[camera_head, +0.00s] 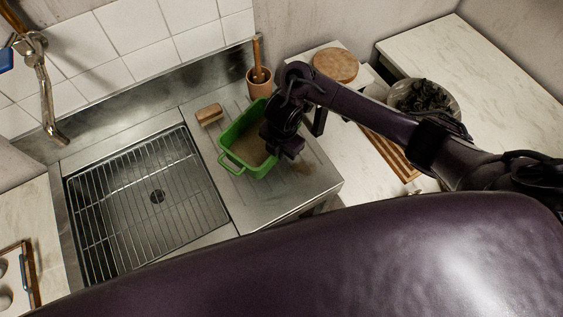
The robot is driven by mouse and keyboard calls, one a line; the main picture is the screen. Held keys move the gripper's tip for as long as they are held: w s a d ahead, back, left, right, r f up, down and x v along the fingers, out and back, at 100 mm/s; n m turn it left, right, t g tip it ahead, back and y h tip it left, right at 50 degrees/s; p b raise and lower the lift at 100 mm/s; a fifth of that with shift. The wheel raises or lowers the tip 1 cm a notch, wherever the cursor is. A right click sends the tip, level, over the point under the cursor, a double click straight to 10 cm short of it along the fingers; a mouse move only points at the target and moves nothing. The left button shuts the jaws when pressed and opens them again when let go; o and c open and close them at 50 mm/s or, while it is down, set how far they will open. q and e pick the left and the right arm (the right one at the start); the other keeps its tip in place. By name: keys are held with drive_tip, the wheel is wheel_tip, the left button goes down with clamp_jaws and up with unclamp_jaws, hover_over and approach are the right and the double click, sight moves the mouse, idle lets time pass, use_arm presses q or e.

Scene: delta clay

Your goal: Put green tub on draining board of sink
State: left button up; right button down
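The green tub (245,148) is on the ribbed steel draining board (312,178), to the right of the sink basin (150,200). It looks upright, with a handle at its near left end and a brownish inside. My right gripper (288,147) is at the tub's right side, overlapping its rim in the picture. The arm hides the tub's right part. The fingers are dark and small, so I cannot tell whether they grip the rim. My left gripper is out of view.
A wooden-backed brush (209,114) lies left of the tub. A terracotta pot (259,84) with a wooden handle stands behind it. A bowl of dark stuff (424,97) is on the right counter. A tap (47,95) overhangs the wire-racked basin.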

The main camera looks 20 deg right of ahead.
wheel_tip(320, 180, down, 2)
drive_tip(key=shift+s+f+b, duration=0.1)
drive_tip(key=shift+f+b, duration=0.05)
drive_tip(key=shift+b, duration=0.2)
drive_tip(key=shift+d+f+b, duration=0.1)
drive_tip(key=shift+f+b, duration=0.35)
drive_tip(key=shift+f, duration=0.05)
wheel_tip(320, 180, down, 3)
drive_tip(key=shift+b, duration=0.85)
drive_tip(key=shift+f, duration=0.45)
drive_tip(key=shift+f, duration=0.15)
drive_tip(key=c, duration=1.7)
unclamp_jaws()
